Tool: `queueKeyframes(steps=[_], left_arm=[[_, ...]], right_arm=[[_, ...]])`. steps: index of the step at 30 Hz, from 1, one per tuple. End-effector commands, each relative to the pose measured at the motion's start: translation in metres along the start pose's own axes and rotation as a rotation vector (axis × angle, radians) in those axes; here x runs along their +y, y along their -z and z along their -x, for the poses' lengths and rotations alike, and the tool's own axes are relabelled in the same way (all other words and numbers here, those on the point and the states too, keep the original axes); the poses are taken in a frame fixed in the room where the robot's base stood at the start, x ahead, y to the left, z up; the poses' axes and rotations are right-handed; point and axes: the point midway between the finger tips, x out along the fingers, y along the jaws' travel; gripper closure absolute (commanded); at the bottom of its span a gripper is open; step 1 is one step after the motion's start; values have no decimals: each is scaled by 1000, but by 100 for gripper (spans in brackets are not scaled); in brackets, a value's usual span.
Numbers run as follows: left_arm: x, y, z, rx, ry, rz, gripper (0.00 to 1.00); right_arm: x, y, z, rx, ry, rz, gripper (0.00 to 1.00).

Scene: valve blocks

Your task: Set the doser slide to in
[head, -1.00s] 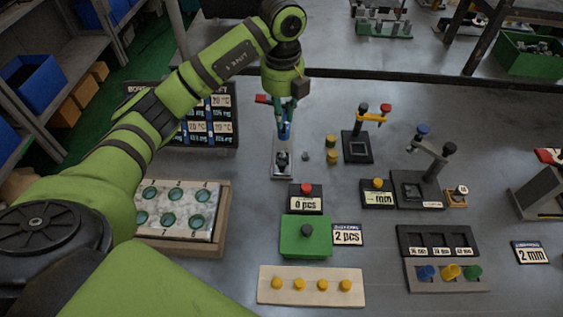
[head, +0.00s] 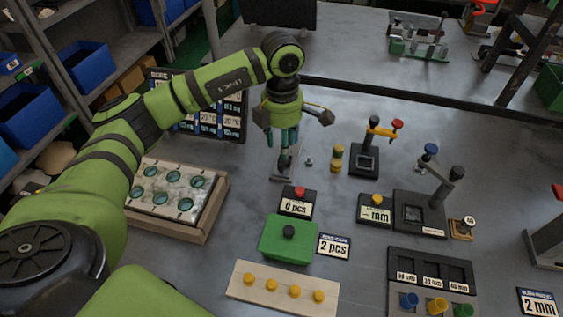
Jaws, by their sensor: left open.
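A narrow grey plate (head: 274,174) with a dark upright fitting (head: 284,160) stands on the bench. It may be the doser, but my left gripper covers its upper part, so I cannot read the slide's position. My left gripper (head: 283,143) is open and points down directly over this fitting; I cannot tell whether it touches. A green box with a black knob (head: 288,232) stands nearer, beside a "2 pcs" card (head: 334,247). A counter reading "0 pcs" (head: 296,206) with a red button sits between. My right gripper is not in view.
A tray with round green wells (head: 206,210) lies left under my left arm. A yellow-knobbed board (head: 245,292) lies in front. Yellow pieces (head: 337,158), a small stand (head: 364,160) and a lever press (head: 417,222) stand right. Bare bench lies between them.

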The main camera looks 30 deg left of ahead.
Motion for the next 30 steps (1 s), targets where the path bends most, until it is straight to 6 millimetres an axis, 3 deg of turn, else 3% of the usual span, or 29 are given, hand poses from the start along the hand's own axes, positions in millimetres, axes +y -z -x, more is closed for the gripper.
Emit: queueKeyframes(steps=[6,12,23,27,30], left_arm=[[-1,1,-32,5,5,2,57],[-1,1,-57,3,3,3,57],[0,0,-66,2,0,3,57],[0,0,-65,2,0,3,100],[0,0,-65,2,1,3,100]], right_arm=[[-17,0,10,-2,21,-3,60],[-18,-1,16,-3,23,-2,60],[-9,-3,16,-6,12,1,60],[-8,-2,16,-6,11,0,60],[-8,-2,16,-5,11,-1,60]])
